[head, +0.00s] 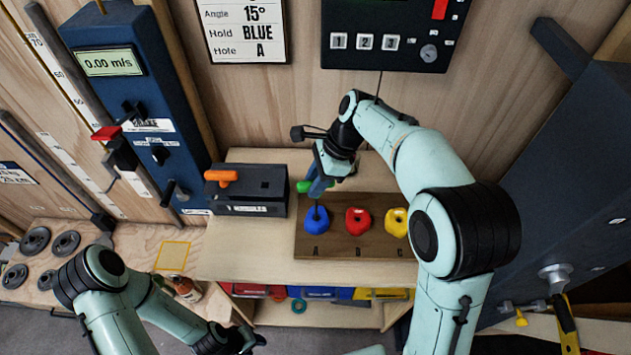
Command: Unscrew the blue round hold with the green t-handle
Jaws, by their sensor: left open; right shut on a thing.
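The blue round hold (316,220) sits on the brown board (341,246), above the letter A. My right gripper (317,189) is shut on the green t-handle (304,186) just above the blue hold. The handle's dark shaft points down to the middle of the hold. The tip is too small to tell how deep it sits. My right gripper hides part of the handle. My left gripper (250,343) is open and low at the bottom edge, well away from the board.
A red hold (358,221) and a yellow hold (395,223) sit right of the blue one. A dark box with an orange handle (221,177) stands left of the board. Coloured bins (319,293) lie below. A sign reads 15°, BLUE, A.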

